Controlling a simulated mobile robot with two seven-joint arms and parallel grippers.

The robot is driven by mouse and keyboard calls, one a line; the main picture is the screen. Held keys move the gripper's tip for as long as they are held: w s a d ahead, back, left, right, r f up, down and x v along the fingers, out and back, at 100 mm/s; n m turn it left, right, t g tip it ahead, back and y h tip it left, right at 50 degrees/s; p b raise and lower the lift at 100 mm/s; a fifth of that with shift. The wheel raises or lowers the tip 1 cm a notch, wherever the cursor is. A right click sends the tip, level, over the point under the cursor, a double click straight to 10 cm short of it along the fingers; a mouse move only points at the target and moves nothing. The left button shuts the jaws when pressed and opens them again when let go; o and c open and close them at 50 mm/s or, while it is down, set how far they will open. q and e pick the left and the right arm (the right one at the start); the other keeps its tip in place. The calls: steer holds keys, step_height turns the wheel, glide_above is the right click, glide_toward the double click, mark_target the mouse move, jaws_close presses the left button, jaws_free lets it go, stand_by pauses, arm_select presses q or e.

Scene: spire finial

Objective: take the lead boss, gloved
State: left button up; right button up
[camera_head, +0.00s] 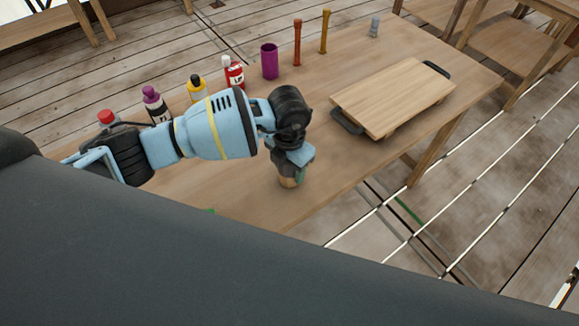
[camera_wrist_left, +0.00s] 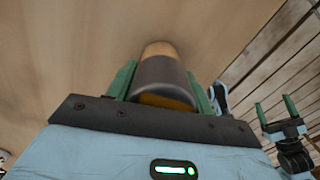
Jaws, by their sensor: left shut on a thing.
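My left gripper (camera_head: 289,176) is over the near part of the wooden table, pointing down and shut on a short cylinder (camera_head: 288,183). In the left wrist view the cylinder (camera_wrist_left: 165,75) sits between the green fingers, with a dark grey band, a tan far end and an orange-yellow near end. I cannot tell whether it touches the table or whether it is the lead boss. A small grey piece (camera_head: 375,26) stands at the table's far end, away from the gripper. My right gripper (camera_wrist_left: 277,109) shows in the left wrist view, its green fingers apart and empty.
A wooden board (camera_head: 393,95) with dark handles lies on the table's right. A purple cup (camera_head: 269,61), two brown upright sticks (camera_head: 297,42) and several bottles (camera_head: 234,72) line the back edge. My left arm covers part of the table. Bare tabletop lies between cup and board.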

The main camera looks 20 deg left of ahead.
arm_select(q)
steer(key=shift+r, duration=0.2)
steer(key=shift+r, duration=0.55)
step_height(320, 180, up, 2)
steer(key=shift+r, duration=0.1)
steer(key=s+d, duration=0.3)
steer(key=s, duration=0.4)
steer(key=s+d+r, duration=0.1)
steer(key=s+d, duration=0.3)
steer(key=s, duration=0.3)
steer(key=shift+s+r+p, duration=0.15)
steer(key=shift+p, duration=0.15)
